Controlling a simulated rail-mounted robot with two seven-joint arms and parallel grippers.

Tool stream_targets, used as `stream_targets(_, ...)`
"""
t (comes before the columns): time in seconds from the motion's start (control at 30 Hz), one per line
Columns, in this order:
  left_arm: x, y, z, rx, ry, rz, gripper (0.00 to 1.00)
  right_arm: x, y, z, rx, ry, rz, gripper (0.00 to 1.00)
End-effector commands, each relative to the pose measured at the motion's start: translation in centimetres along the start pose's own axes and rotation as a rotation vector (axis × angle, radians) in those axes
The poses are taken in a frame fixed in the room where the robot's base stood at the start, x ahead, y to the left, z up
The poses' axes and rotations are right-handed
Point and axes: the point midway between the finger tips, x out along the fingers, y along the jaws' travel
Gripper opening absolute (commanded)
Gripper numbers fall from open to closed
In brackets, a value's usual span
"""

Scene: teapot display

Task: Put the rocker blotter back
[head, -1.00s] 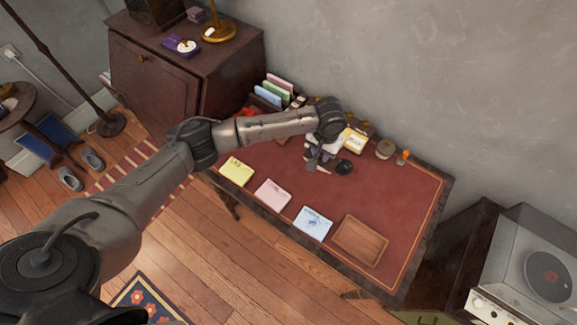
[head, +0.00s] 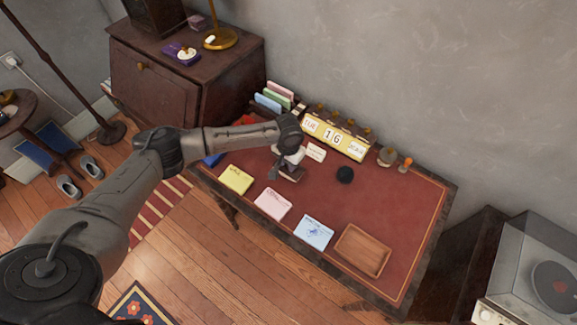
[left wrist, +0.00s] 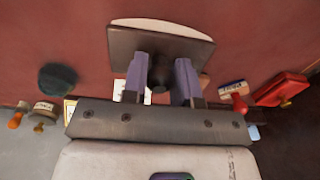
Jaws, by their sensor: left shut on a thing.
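The rocker blotter (left wrist: 160,48) is a dark block with a pale curved face. In the left wrist view it lies across the two fingers of my left gripper (left wrist: 160,82), which are shut around its small dark knob. In the head view my left gripper (head: 280,163) is over the left half of the red desk top (head: 330,210), and the blotter (head: 291,174) shows only in part below it. I cannot tell whether it touches the desk. My right gripper is not in view.
A yellow date calendar (head: 336,137) stands at the desk's back. A dark round object (head: 345,174) is right of my gripper. Yellow (head: 236,179), pink (head: 273,203) and blue (head: 314,231) notes and a wooden tray (head: 363,250) line the front. The right part is clear.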

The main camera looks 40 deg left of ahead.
Motion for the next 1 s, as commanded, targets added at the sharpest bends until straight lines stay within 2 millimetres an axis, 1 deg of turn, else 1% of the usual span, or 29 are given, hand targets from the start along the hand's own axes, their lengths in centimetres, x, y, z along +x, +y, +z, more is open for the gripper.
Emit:
stream_targets(0.03, 0.9, 0.0, 0.0, 0.0, -0.002, -0.001, 0.06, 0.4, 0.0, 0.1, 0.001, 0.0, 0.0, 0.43)
stream_targets(0.1, 1.8, 0.0, 0.0, -0.001, -0.001, -0.001, 0.06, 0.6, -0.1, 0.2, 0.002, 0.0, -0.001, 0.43)
stream_targets(0.17, 2.2, 0.0, 0.0, 0.0, 0.0, -0.001, 0.06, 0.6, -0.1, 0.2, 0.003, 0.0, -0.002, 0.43)
stream_targets(0.57, 2.6, 0.1, 0.0, 0.0, 0.0, 0.0, 0.06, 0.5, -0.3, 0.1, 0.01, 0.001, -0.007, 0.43)
stream_targets(0.6, 2.7, 0.1, 0.0, 0.0, 0.0, 0.0, 0.28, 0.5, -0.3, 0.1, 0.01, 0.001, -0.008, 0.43)
stream_targets(0.87, 2.7, 0.0, 0.0, 0.0, 0.0, -0.001, 0.53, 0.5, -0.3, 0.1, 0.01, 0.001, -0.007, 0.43)
stream_targets(1.0, 2.6, 0.0, 0.0, 0.0, 0.0, -0.001, 0.53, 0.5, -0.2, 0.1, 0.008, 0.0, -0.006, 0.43)
